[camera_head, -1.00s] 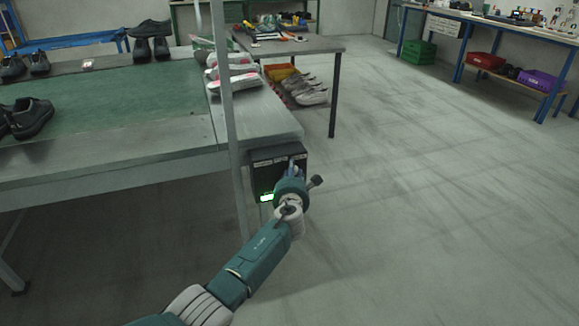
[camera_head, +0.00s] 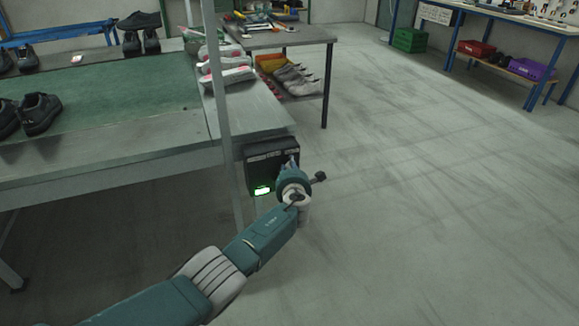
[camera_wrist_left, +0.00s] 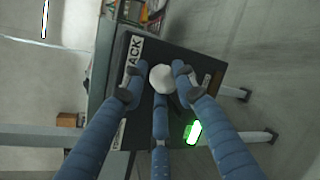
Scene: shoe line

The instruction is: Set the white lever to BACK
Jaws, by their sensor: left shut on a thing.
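A black control box (camera_head: 262,172) with a lit green indicator (camera_head: 262,190) hangs at the near end of the table. My left gripper (camera_head: 291,168) is at the front of this box and hides part of it; the lever cannot be made out in the head view. In the left wrist view, the lever's white round knob (camera_wrist_left: 162,78) sits between the fingers of my left gripper (camera_wrist_left: 159,87), which is shut on it. A white label ending in "ACK" (camera_wrist_left: 134,52) lies beside the knob on the black box (camera_wrist_left: 178,55). The right gripper is not in view.
A metal post (camera_head: 221,100) rises close to the box's left side. The green-topped table (camera_head: 120,105) carries dark shoes and, at its right end, light shoes (camera_head: 228,76). A grey table (camera_head: 290,38) stands behind. The floor (camera_head: 430,190) to the right is clear.

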